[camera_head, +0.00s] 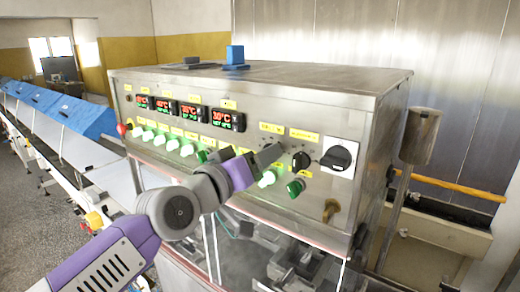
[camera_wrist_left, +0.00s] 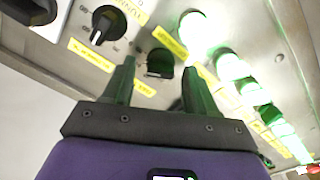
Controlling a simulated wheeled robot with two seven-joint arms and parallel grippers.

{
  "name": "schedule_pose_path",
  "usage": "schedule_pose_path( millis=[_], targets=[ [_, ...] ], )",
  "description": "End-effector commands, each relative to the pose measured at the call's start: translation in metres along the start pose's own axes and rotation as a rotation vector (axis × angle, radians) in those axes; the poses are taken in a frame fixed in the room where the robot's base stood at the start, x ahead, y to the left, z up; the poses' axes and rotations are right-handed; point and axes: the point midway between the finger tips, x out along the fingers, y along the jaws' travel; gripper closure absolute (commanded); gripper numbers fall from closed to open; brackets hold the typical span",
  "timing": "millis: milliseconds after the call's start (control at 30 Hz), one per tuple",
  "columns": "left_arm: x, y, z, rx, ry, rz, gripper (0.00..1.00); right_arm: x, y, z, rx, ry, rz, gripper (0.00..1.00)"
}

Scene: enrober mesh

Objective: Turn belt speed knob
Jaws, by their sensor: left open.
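My left gripper (camera_head: 270,156) is in front of the right part of the control panel (camera_head: 228,146), its jaws pointing at the panel. In the left wrist view, its two dark fingers (camera_wrist_left: 158,80) are apart with nothing held between them. A black knob with a white pointer (camera_wrist_left: 108,25) sits left of the fingers; in the head view this black knob (camera_head: 300,161) is right of the gripper. The yellow labels are too small to read surely. My right gripper is not in view.
A large black rotary switch (camera_head: 338,157) on a white plate is at the panel's right end. Lit green buttons (camera_head: 172,145) run along the panel, below red-green temperature displays (camera_head: 228,120). A blue block (camera_head: 235,55) stands on the cabinet top.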

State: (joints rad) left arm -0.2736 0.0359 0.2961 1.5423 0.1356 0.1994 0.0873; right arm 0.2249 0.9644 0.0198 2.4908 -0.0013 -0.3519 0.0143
Motion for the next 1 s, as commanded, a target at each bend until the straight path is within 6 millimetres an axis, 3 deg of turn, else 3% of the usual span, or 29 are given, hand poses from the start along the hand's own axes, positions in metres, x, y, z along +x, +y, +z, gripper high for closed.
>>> schedule_pose_path(
  millis=[333, 700, 1000],
  targets=[
    [0.0063, -0.0003, 0.0007, 0.0, 0.001, 0.0, 0.43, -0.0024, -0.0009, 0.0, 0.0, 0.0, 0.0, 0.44],
    [0.0062, -0.0004, 0.0007, 0.0, 0.0, 0.0, 0.98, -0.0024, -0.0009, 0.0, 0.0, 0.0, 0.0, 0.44],
    [0.0061, -0.0001, 0.0004, -0.036, 0.0, 0.0, 0.99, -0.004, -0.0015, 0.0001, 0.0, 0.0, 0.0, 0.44]
  ],
)
